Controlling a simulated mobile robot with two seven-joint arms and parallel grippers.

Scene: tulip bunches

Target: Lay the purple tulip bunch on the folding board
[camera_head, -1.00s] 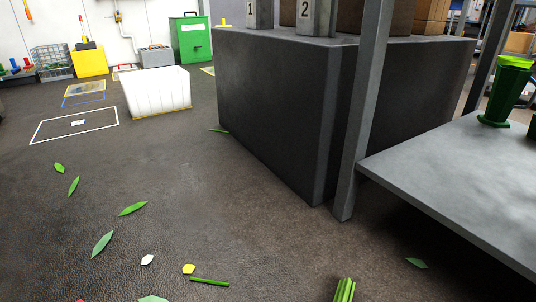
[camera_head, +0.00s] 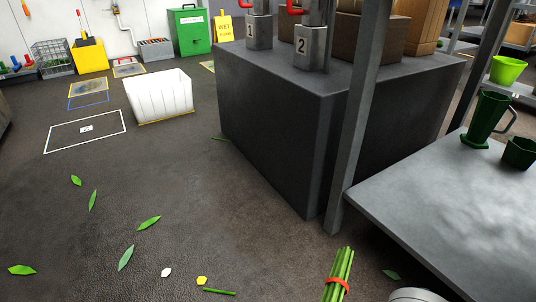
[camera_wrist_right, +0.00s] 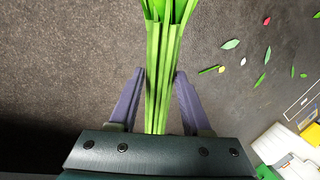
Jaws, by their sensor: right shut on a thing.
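A bunch of green stems (camera_head: 341,268) with a red band rises from the bottom edge of the head view. In the right wrist view the bunch (camera_wrist_right: 160,60) runs up between the two fingers of my right gripper (camera_wrist_right: 158,78), which is shut on it. The bunch is held above the dark floor. Its blooms are out of view, so I cannot tell the flower colour. My left gripper is not in view. I see no thing that I can make out as the folding board.
A grey table (camera_head: 440,205) stands at the right, with a dark green jug (camera_head: 484,118) on it. A large dark block (camera_head: 270,130) and an upright post (camera_head: 352,130) are ahead. A white bin (camera_head: 158,97) stands farther left. Leaves (camera_head: 125,258) litter the open floor.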

